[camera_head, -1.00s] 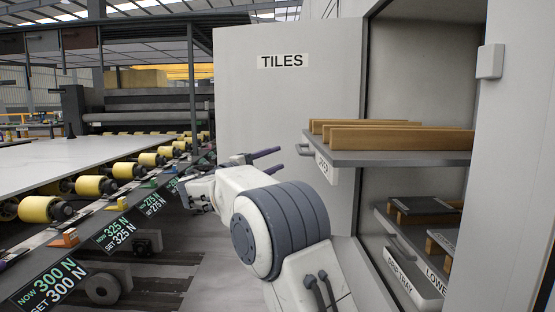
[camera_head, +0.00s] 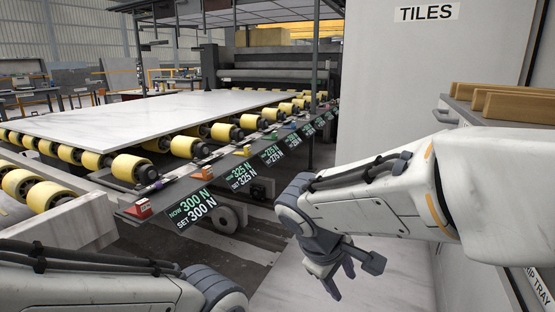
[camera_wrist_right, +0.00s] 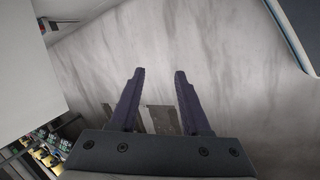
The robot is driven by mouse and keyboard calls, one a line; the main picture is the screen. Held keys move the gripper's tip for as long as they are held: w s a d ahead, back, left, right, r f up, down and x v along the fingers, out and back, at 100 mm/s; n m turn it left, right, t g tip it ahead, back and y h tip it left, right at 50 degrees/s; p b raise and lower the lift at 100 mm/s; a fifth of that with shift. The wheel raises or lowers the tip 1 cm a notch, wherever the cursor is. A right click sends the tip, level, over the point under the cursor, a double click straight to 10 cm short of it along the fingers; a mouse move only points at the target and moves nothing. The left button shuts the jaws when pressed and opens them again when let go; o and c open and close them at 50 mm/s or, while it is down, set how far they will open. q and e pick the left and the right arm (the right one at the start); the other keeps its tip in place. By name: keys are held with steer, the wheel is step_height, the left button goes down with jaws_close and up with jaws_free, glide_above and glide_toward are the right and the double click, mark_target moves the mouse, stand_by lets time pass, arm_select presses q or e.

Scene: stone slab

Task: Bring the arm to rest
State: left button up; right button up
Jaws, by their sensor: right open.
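My right arm comes in from the right in the head view and is bent down and to the left.
A white stone slab (camera_head: 150,118) lies on yellow rollers (camera_head: 132,167) at left. A rail with force displays (camera_head: 192,207) runs alongside. An open cabinet door marked TILES (camera_head: 430,60) and a shelf with wooden strips (camera_head: 515,105) stand at right. Floor (camera_head: 300,285) below the gripper is clear.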

steer(key=s+a+f+m+g+y, duration=0.1)
steer(key=s+a+f+g+y, duration=0.2)
steer(key=s, duration=0.6)
steer(key=s+a+f+y, duration=0.3)
steer(key=s+a+f, duration=0.1)
steer(key=s, duration=0.6)
step_height(320, 180, up, 30)
steer(key=p, duration=2.9)
steer(key=shift+w+h+p, duration=0.3)
steer(key=shift+w+p, duration=0.1)
steer(key=shift+w, duration=0.05)
